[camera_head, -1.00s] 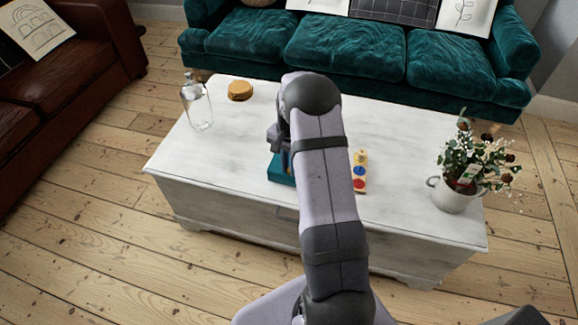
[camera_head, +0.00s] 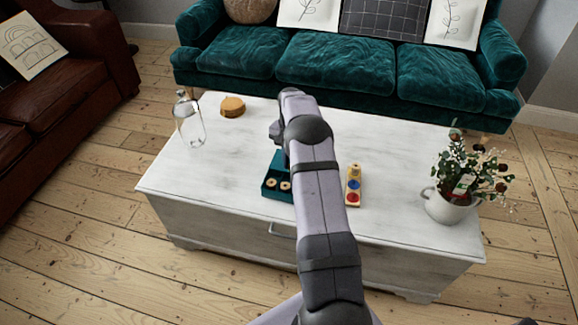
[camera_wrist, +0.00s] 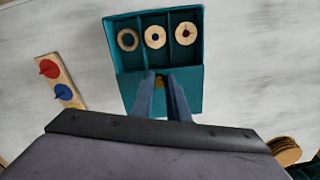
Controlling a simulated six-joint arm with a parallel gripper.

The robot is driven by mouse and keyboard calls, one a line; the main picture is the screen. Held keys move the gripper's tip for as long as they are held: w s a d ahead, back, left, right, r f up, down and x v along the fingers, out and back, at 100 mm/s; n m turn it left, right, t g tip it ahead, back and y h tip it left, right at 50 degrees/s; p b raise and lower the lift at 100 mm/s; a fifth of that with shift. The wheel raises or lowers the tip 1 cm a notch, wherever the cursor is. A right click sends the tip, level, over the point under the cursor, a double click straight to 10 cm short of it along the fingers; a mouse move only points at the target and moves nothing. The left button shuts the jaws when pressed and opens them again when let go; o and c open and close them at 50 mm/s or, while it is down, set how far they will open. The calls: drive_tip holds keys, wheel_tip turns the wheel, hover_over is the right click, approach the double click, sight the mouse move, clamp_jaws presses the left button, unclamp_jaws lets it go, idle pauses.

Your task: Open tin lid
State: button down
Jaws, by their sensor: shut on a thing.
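The teal tin (camera_head: 271,196) stands on the white table, its near part uncovered. In the wrist view the tin (camera_wrist: 108,38) shows compartments with a pale wooden ring in each. The teal lid (camera_wrist: 190,88) lies beside the uncovered compartments, on the side away from my body. My gripper (camera_wrist: 164,78) is over the lid, its fingers closed on a small yellowish knob (camera_wrist: 159,79) there. The fingers hide most of the knob and part of the lid. In the head view my arm hides the right part of the tin and the gripper's fingertips.
A wooden peg toy (camera_head: 353,184) with coloured pieces stands close right of the tin. A glass bottle (camera_head: 189,118) and a round brown object (camera_head: 232,106) are at the back left. A potted plant (camera_head: 455,190) stands at the right edge. The white tabletop (camera_head: 400,150) is otherwise clear.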

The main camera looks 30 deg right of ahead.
drive_tip(key=c, duration=1.7)
unclamp_jaws()
drive_tip(key=shift+r, duration=0.1)
drive_tip(key=shift+r, duration=3.55)
